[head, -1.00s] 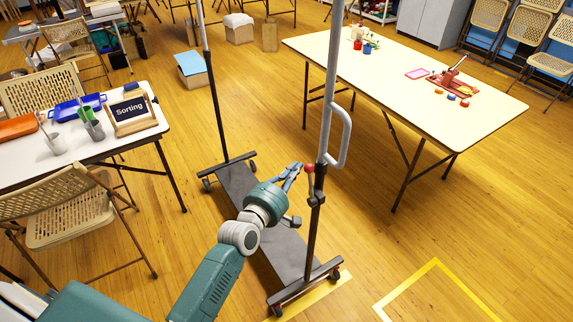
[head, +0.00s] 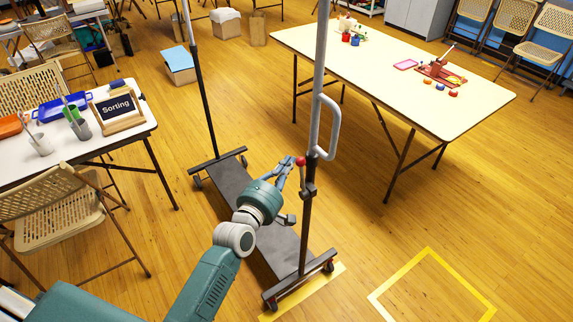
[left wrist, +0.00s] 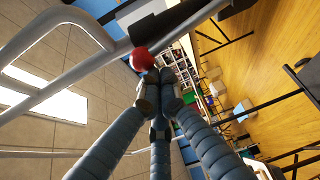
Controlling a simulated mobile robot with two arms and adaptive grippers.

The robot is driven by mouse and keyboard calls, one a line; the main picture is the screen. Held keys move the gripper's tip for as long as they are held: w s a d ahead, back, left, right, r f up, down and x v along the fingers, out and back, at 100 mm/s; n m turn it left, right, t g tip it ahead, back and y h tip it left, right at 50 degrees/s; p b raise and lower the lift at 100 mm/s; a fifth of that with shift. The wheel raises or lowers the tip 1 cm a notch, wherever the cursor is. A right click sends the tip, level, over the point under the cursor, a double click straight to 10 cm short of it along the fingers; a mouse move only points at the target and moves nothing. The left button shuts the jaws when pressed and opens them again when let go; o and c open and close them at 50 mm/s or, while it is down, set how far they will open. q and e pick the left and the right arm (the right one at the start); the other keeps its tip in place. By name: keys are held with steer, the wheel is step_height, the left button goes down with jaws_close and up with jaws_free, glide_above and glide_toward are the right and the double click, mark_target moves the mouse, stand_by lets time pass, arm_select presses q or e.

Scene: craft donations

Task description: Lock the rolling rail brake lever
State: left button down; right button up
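The rolling rail (head: 308,230) stands upright on a dark wheeled base (head: 236,196). Its brake lever has a red knob (head: 300,161) and a short, nearly upright stem above a dark clamp on the near post. My left gripper (head: 288,166) is just left of the knob, its fingers pointing up at it. In the left wrist view the fingertips (left wrist: 160,86) are drawn together, with the red knob (left wrist: 142,59) just beyond them. The knob is not between the fingers; I cannot tell whether they touch it. My right gripper is not in view.
A grey loop handle (head: 328,128) sticks out from the post above the lever. A craft table (head: 400,85) stands at the right, a sorting table (head: 75,155) and folding chair (head: 62,215) at the left. Yellow tape (head: 430,255) marks open floor at the lower right.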

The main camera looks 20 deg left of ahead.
arm_select(q)
steer(key=s+d+f+m+t+h+b, duration=0.2)
steer(key=s+d+m+t+h+b, duration=0.1)
steer(key=s+d+m+b, duration=0.4)
steer(key=shift+s+d+f+m+t+h+b, duration=0.4)
steer(key=shift+d+m+t+b, duration=0.3)
steer(key=shift+d+m+b, duration=1.15)
steer(key=shift+a+m+b, duration=0.25)
steer(key=shift+a+b, duration=0.05)
steer(key=shift+b, duration=0.05)
